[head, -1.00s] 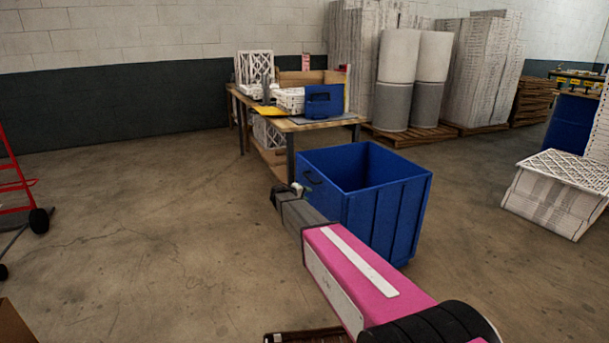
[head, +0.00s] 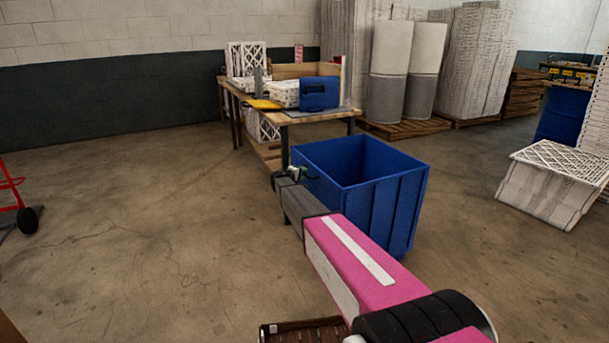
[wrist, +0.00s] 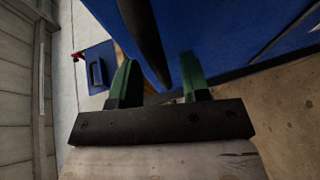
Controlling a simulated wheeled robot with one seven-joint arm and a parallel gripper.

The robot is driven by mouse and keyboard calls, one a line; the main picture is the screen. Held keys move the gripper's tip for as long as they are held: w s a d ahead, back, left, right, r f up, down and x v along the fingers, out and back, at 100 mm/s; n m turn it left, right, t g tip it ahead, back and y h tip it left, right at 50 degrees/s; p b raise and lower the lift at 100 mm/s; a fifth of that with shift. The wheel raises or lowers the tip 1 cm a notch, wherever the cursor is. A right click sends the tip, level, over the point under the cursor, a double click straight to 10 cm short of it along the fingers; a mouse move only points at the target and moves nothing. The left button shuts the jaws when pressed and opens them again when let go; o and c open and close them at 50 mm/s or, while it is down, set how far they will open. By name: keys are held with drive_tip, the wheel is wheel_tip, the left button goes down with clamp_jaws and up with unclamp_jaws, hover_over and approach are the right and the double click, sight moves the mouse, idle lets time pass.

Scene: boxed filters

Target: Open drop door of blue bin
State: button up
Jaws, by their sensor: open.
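The large blue bin (head: 372,190) stands upright on the floor, its top open and its inside empty as far as I see. My gripper (head: 293,174) is at the bin's left side, near its upper edge, and hides part of that side. In the wrist view my gripper (wrist: 158,78) is open, with two green fingers apart. A dark bar (wrist: 145,40), likely the bin's handle, reaches down between the fingers from the top. The blue bin wall (wrist: 220,40) is close beyond the fingers. I cannot tell whether a finger touches the bar.
A workbench (head: 300,119) with filters and a small blue bin (head: 319,93) stands behind the bin. Boxed filters (head: 551,184) lie at right. A red hand truck (head: 14,200) is at far left.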

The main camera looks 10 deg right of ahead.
drive_tip(key=shift+x, duration=1)
clamp_jaws()
drive_tip(key=shift+a, duration=0.1)
